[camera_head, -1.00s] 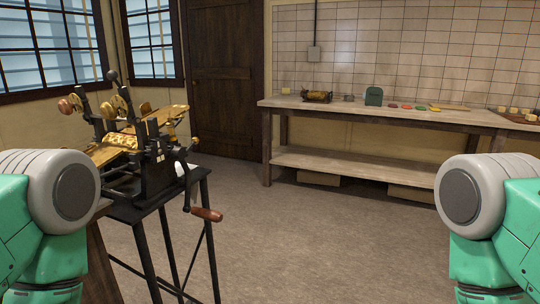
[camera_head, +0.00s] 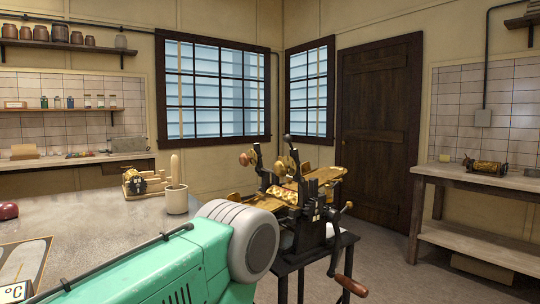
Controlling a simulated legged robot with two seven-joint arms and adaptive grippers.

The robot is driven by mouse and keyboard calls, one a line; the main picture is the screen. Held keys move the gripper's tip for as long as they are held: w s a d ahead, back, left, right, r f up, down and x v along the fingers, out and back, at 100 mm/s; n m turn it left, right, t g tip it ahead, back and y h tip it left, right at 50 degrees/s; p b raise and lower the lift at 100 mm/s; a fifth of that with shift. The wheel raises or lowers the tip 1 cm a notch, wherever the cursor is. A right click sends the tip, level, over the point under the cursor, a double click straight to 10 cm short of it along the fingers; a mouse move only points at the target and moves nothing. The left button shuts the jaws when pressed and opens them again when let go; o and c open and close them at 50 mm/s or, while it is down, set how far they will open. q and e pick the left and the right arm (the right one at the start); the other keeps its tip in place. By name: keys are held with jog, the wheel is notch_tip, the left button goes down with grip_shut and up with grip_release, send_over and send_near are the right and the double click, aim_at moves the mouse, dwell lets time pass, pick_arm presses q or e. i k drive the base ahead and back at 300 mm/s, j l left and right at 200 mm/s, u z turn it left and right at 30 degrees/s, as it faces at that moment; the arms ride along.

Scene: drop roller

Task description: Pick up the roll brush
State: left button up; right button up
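I cannot make out a roll brush for certain. A small piece with wooden and dark parts (camera_head: 140,183) sits on the grey table (camera_head: 95,222) at left; it is too small to identify. Beside it stands a beige pot (camera_head: 177,199) with a light wooden handle upright in it. The black and brass roller machine (camera_head: 300,205) stands on a dark stand at centre right. My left arm reaches in from the bottom, its green link and grey joint covering the table's front right part. Neither gripper shows.
A red round object (camera_head: 8,210) and a board (camera_head: 22,262) lie on the table's left side. The machine's crank (camera_head: 350,285) sticks out at lower right. A side bench (camera_head: 480,178) stands along the right wall. The floor between machine and bench is clear.

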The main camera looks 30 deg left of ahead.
aim_at(174, 162)
jog(key=u, duration=1.65)
